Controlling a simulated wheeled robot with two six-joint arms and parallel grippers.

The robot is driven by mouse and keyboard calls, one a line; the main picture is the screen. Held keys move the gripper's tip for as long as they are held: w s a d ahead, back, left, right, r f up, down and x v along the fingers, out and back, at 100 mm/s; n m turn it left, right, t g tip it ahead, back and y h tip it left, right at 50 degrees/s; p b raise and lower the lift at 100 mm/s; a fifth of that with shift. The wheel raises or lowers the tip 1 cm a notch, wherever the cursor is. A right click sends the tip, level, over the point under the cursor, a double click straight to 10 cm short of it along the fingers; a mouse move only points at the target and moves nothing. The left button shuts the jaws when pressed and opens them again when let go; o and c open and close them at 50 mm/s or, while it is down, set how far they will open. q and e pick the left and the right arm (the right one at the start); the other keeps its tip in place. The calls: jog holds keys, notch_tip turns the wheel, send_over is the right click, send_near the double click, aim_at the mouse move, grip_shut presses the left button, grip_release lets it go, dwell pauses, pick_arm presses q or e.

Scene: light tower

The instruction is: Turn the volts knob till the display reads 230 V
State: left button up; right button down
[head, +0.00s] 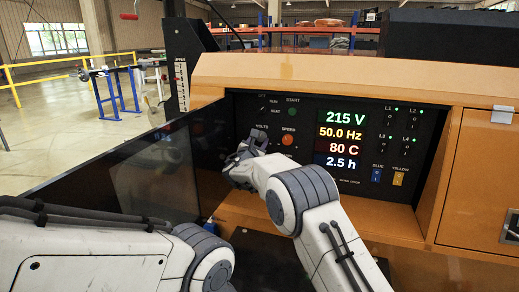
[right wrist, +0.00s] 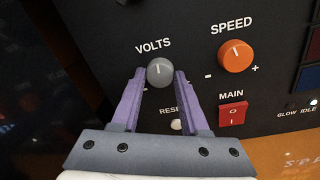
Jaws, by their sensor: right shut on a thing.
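The volts knob (right wrist: 160,72) is a grey round knob with a white pointer line, under the VOLTS label in the right wrist view. My right gripper (right wrist: 160,80) has its two purple fingers on either side of the knob, shut on it. In the head view the right gripper (head: 247,152) is at the black control panel and hides the knob. The display (head: 343,118) reads 215 V in green, with 50.0 Hz, 80 C and 2.5 h below. In the head view a white arm part shows at lower left, but no left gripper fingers are visible.
The orange speed knob (right wrist: 236,56) is right of the volts knob, with the red main switch (right wrist: 232,113) below it. A reset button (right wrist: 177,124) sits between the finger bases. A dark open door panel (head: 120,180) stands left of the control panel.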

jog(key=m+b, duration=0.2)
jog(key=b, duration=0.2)
jog(key=m+b, duration=0.3)
jog(key=b, duration=0.1)
jog(key=m+b, duration=0.3)
jog(key=b, duration=0.2)
jog(key=shift+f, duration=0.4)
jog(key=shift+r+m+h+b, duration=0.2)
jog(key=shift+m+h+b, duration=0.2)
jog(key=shift+m+b, duration=0.8)
jog(key=shift+c, duration=2.1)
grip_release()
